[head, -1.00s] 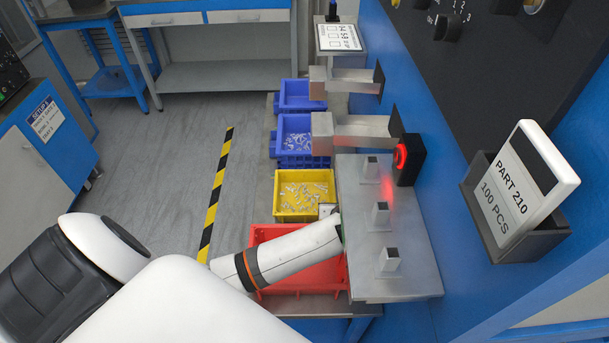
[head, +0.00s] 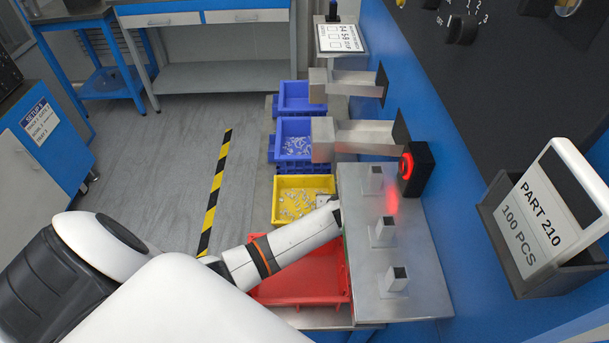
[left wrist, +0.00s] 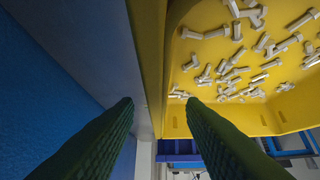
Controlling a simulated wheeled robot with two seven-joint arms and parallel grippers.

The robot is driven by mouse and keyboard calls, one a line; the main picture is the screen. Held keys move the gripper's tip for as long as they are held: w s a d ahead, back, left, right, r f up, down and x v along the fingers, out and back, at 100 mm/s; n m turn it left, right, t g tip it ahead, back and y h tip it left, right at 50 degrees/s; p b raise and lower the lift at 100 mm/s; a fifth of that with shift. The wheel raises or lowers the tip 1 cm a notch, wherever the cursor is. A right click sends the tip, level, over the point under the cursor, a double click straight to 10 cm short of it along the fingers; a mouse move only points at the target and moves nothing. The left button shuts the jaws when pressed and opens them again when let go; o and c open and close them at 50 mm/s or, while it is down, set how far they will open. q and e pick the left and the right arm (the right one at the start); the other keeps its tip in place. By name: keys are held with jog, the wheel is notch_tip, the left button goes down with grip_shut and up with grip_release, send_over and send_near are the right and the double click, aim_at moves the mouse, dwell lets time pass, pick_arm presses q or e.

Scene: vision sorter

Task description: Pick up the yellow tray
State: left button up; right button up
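The yellow tray (head: 303,183) holds many small pale metal parts and sits in the row of trays, between a blue tray and the red tray. In the left wrist view the yellow tray (left wrist: 180,75) fills the upper right, with its side wall near the middle. My left gripper (left wrist: 160,106) has two green ribbed fingers, apart, with the tray's side wall showing between them; I cannot tell if they touch it. In the head view my left arm reaches over the red tray to the yellow tray's near right corner, and its fingers are hidden. My right gripper is not in view.
The red tray (head: 300,285) lies under my left arm. Two blue trays (head: 293,140) stand beyond the yellow one. A metal plate with several posts (head: 390,265) lies at the right, beside a red-lit round device (head: 407,167). Metal chutes (head: 345,135) overhang the blue trays.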

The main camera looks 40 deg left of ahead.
pick_arm(q)
jog(key=shift+x, duration=1.25)
jog(key=shift+r, duration=0.1)
grip_shut()
